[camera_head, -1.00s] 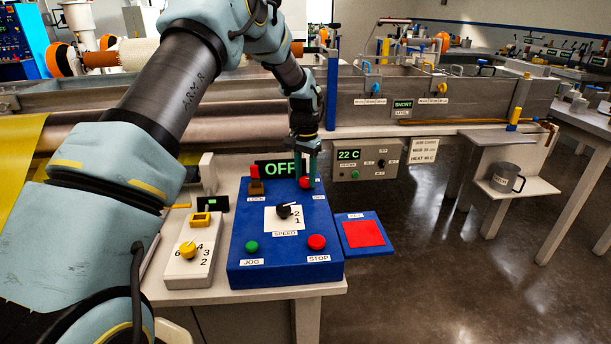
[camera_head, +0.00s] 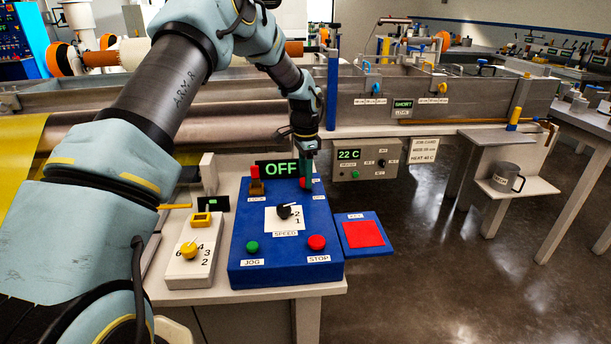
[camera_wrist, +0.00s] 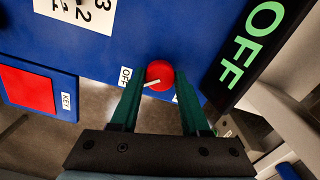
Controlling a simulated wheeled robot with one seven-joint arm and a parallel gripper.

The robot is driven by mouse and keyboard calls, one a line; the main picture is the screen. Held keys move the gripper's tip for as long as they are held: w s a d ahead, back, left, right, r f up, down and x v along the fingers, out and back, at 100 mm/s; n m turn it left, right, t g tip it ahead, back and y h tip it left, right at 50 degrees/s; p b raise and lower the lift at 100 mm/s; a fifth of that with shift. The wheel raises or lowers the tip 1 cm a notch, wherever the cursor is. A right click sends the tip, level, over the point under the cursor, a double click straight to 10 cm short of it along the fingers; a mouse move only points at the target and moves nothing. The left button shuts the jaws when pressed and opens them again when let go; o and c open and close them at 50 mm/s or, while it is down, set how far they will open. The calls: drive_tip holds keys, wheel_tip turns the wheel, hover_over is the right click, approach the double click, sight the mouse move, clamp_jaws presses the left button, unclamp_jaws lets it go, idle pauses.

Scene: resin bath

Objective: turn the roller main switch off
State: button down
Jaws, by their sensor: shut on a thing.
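The roller main switch is a round red knob (camera_wrist: 158,72) at the back right corner of the blue control box (camera_head: 243,272). In the head view the knob (camera_head: 303,183) is partly hidden by my gripper (camera_head: 308,172). In the wrist view my gripper (camera_wrist: 159,84) has its green fingers on either side of the knob, shut on it. The white pointer mark on the knob points left, toward a small OFF label (camera_wrist: 126,76). A second label on the other side is partly hidden by a finger. The display (camera_head: 280,169) reads OFF in green.
The blue box also bears a black speed dial (camera_head: 284,212), a green jog button (camera_head: 252,247) and a red stop button (camera_head: 317,243). A blue key plate with a red pad (camera_head: 363,234) is at its right. A yellow-knobbed white box (camera_head: 184,274) is at its left.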

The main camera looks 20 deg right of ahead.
drive_tip(key=shift+r, duration=0.1)
idle(0.3)
drive_tip(key=shift+c, duration=1.9)
unclamp_jaws()
wheel_tip(320, 180, up, 11)
drive_tip(key=b, duration=0.2)
